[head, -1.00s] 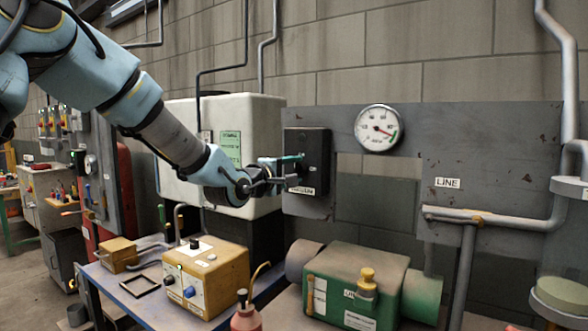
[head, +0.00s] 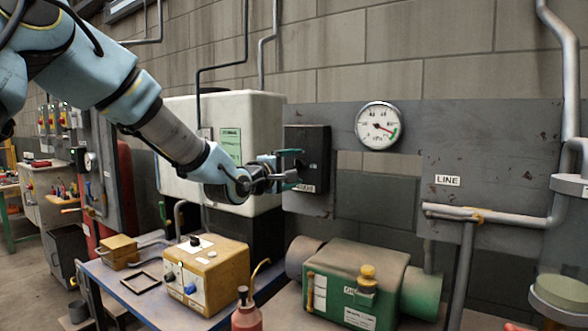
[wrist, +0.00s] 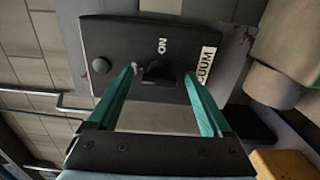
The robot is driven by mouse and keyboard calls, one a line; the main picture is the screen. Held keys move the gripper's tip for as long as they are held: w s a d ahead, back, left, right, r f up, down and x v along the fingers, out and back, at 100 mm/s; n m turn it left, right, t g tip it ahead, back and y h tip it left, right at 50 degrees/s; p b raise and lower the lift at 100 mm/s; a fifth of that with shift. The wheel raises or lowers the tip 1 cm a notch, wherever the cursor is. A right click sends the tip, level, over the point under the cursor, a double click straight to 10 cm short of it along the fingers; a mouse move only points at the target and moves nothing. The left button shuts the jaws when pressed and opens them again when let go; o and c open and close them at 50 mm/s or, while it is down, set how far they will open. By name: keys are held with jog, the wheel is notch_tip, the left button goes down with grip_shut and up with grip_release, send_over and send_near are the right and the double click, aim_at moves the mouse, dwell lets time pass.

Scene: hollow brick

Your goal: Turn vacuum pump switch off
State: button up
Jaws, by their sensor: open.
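The vacuum pump switch is a black box (head: 312,158) on the grey wall panel, left of the gauge. The wrist view shows the box face (wrist: 108,42) with a dark switch knob (wrist: 160,73), the word "ON" beside it, a round button and a white label partly reading "VACUUM". My gripper (head: 296,168) is open in front of the box. In the wrist view its teal fingers (wrist: 160,76) stand on either side of the knob, apart, with nothing held. Whether a fingertip touches the knob or box cannot be told.
A round gauge (head: 378,126) is right of the box. A white tank (head: 245,120) stands behind my arm. Below are a green pump (head: 345,285), a yellow control box (head: 207,275) and a red bottle (head: 246,318). A pipe (head: 490,217) runs along the right panel.

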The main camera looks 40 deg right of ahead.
jog(key=b+v, duration=0.3)
jog(key=v, duration=0.7)
jog(key=shift+a, duration=0.35)
jog(key=w+a+f+m+t+y, duration=0.1)
jog(key=w+a+f+t+y, duration=0.1)
jog(key=w+a+f+y, duration=0.55)
jog(key=w+a+f+m+t+y, duration=0.1)
jog(key=w+a+f+y, duration=0.3)
jog(key=a+f, duration=0.8)
jog(key=s+a+f+g+y, duration=0.1)
jog(key=a+f+y, duration=0.1)
jog(key=a, duration=0.7)
jog(key=s+a+f+g+y, duration=0.1)
jog(key=a+y, duration=0.1)
jog(key=a, duration=0.8)
jog(key=s+a+f+m+g+y, duration=0.1)
jog(key=s+a+f+m+g, duration=0.1)
jog(key=s+a, duration=0.7)
jog(key=shift+a+f+g+y, duration=0.35)
jog(key=shift+f+g, duration=0.25)
jog(key=shift+g, duration=0.4)
